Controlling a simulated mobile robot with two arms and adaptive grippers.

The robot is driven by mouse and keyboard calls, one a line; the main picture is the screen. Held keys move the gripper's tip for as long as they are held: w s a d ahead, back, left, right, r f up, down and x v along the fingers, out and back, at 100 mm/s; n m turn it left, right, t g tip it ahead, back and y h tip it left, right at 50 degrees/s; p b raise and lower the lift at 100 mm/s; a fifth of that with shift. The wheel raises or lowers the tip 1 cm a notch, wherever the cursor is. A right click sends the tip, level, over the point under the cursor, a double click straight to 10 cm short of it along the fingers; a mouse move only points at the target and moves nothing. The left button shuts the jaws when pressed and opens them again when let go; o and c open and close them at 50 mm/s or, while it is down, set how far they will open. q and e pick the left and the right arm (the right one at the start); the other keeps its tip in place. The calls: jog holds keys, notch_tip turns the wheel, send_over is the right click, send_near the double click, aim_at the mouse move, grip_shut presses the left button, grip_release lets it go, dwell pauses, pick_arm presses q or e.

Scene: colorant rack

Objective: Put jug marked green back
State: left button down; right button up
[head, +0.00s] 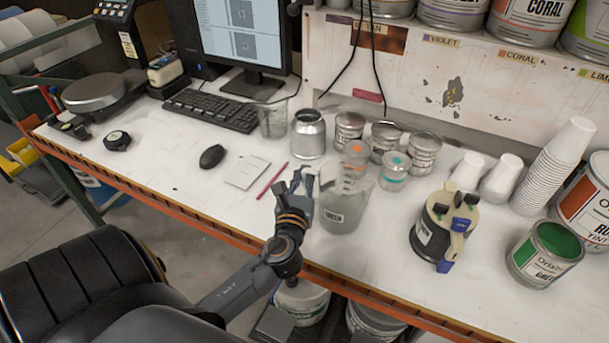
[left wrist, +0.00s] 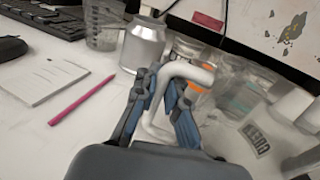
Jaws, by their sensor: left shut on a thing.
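The clear jug marked green (head: 343,212) has a label that reads GREEN on its front. It is over the front part of the worktop, upright or nearly so; I cannot tell whether its base touches. My left gripper (head: 302,188) is at the jug's left side. In the left wrist view its fingers (left wrist: 160,108) are shut around the pale jug handle (left wrist: 187,72). The jug's label (left wrist: 258,138) shows there at the lower right. My right gripper is not in view.
Behind the jug stand several small cans (head: 386,140), a silver container (head: 309,135) and a clear beaker (head: 273,120). A dark lidded container (head: 428,236) and an open green paint can (head: 545,252) stand to the right. A shelf (head: 460,85) with colour labels rises behind.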

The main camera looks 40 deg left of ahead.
pick_arm(q)
jog(key=shift+f, duration=0.1)
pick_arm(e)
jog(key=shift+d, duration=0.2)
pick_arm(q)
jog(key=c, duration=1.4)
grip_release()
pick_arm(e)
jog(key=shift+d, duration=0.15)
pick_arm(q)
jog(key=shift+s+d, duration=0.1)
jog(key=shift+s, duration=0.05)
jog(key=b+v, duration=0.3)
jog(key=v, duration=0.8)
jog(key=shift+s, duration=0.4)
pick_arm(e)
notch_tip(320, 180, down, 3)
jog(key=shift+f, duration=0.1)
pick_arm(q)
jog(key=shift+d, duration=0.15)
